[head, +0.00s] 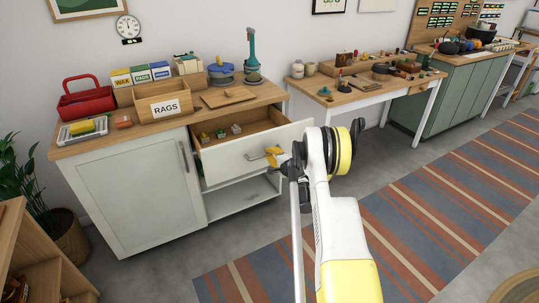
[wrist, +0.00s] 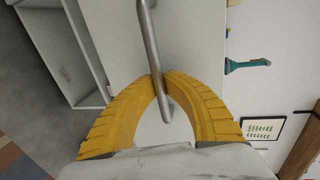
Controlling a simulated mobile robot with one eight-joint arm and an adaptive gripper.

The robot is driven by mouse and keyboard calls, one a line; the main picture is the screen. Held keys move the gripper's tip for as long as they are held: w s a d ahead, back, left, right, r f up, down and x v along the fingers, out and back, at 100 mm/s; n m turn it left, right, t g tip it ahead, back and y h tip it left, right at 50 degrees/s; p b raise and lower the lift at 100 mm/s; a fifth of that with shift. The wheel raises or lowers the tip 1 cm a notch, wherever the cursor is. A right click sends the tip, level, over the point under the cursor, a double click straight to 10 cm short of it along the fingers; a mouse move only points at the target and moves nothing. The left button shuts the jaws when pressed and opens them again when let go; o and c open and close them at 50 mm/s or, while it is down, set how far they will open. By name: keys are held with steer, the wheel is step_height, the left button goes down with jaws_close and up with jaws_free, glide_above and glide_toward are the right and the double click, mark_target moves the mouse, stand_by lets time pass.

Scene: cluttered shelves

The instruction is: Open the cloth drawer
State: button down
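The upper drawer (head: 236,158) of the white cabinet is pulled partway out, and several small items (head: 220,132) lie inside it. I cannot tell whether any of them is cloth. Its metal bar handle (head: 262,154) is on the drawer front and also shows in the wrist view (wrist: 151,45). My gripper (head: 277,156) is at the right end of this handle. In the wrist view its yellow fingers (wrist: 162,84) close in on the bar from both sides, with the tips against it. The drawer's back is partly hidden by the worktop.
The wooden worktop (head: 215,110) carries a RAGS box (head: 166,106), a red toolbox (head: 89,101) and a teal bottle (head: 252,55). An open compartment (head: 232,196) is below the drawer. A wooden-topped table (head: 330,96) stands right. Striped rug (head: 440,205) floor in front is clear.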

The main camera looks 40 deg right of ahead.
steer(key=c, duration=1.5)
jaws_free()
steer(key=shift+a, duration=0.1)
steer(key=shift+o, duration=0.2)
steer(key=v, duration=0.7)
steer(key=shift+s, duration=0.25)
